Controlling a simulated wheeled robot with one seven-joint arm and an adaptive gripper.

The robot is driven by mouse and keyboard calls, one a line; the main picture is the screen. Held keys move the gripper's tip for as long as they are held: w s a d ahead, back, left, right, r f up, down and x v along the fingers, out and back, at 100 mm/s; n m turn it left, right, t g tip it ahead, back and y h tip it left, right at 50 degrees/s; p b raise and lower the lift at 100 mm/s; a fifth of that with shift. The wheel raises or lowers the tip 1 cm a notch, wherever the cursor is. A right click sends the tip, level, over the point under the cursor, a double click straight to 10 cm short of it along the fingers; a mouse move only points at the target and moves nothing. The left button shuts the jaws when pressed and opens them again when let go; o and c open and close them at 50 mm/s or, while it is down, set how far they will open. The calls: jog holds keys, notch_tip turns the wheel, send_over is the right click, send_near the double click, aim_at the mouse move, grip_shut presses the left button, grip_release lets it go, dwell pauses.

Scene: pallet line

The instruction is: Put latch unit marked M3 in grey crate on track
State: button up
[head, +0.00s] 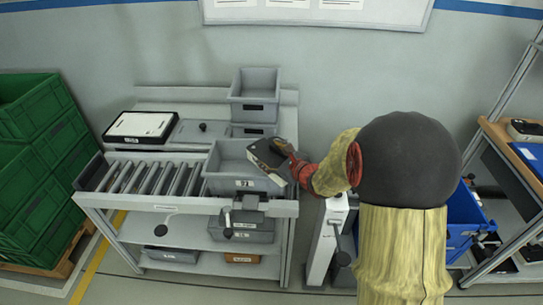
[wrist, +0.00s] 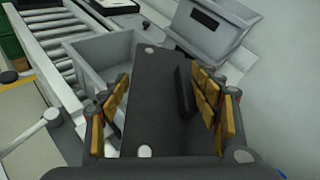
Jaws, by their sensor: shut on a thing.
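My gripper (head: 287,157) is shut on a dark latch unit (head: 265,154) and holds it tilted at the upper right part of the grey crate on the track (head: 222,183). In the wrist view the latch unit (wrist: 158,105) sits between the yellow finger pads of my gripper (wrist: 165,110), its dark face toward the camera. The crate (wrist: 92,52) shows behind it there. The marking on the unit is too small to read. I cannot tell whether the unit touches the crate's rim. The part of the crate floor behind the unit is hidden.
The roller track (head: 143,177) runs left of the crate. Another grey crate (head: 254,97) stands behind, beside a white-topped box (head: 138,127). Green crates (head: 35,160) are stacked at the left. A blue bin (head: 466,222) and a shelf stand at the right.

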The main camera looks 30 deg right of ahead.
jog(key=shift+f+b, duration=0.45)
jog(key=shift+b, duration=0.1)
jog(key=o, duration=1.9)
jog(key=shift+r, duration=0.1)
